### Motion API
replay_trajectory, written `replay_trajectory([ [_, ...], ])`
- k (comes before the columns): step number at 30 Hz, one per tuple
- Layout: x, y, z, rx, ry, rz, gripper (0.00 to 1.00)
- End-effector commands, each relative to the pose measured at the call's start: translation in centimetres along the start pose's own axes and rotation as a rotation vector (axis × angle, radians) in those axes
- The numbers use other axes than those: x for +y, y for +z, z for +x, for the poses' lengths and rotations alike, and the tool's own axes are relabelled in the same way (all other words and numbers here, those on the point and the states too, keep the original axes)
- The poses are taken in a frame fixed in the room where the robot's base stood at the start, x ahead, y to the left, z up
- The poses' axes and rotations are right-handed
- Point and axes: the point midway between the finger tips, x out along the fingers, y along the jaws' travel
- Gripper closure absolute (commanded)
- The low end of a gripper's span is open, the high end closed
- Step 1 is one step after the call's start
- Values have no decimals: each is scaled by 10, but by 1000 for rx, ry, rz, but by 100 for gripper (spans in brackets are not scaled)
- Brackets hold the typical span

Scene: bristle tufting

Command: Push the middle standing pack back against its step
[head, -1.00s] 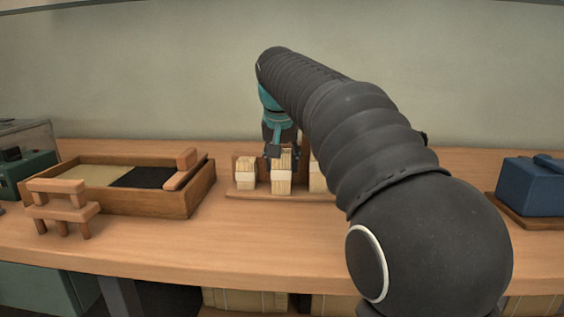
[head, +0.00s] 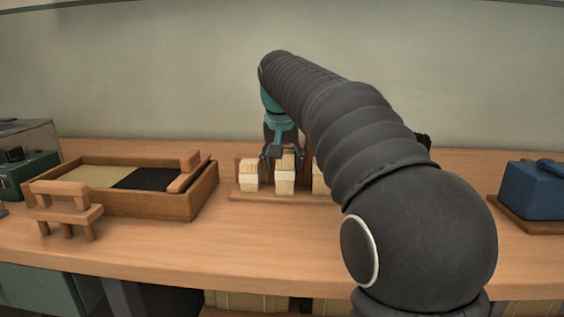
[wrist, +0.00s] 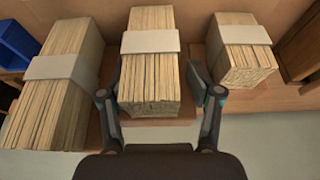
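The middle pack (head: 285,186) is a pale bundle of bristles with a white band, standing on a low wooden stand (head: 262,198) between two other packs. In the wrist view the middle pack (wrist: 150,84) lies between my fingers. My gripper (head: 283,152) is at its upper end with the fingers spread. In the wrist view my gripper (wrist: 160,92) has one finger close to the pack's left side and a gap at its right. The upright step behind the pack is mostly hidden, and I cannot tell whether the pack touches it.
The shorter left pack (head: 249,183) and the right pack (head: 319,184) stand close on either side. The right one is partly behind my arm. A wooden tray (head: 150,205) and a small wooden rack (head: 66,213) are left. A blue box (head: 533,190) is far right.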

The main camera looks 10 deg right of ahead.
Motion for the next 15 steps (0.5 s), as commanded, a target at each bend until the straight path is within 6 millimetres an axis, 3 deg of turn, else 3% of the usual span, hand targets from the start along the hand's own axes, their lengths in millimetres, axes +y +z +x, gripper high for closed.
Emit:
replay_trajectory([
  [1, 6, -10, -2, 32, 6, 3, 25],
  [8, 10, -11, -6, 34, 5, 6, 25],
  [15, 7, -9, -40, 35, 4, 9, 25],
])
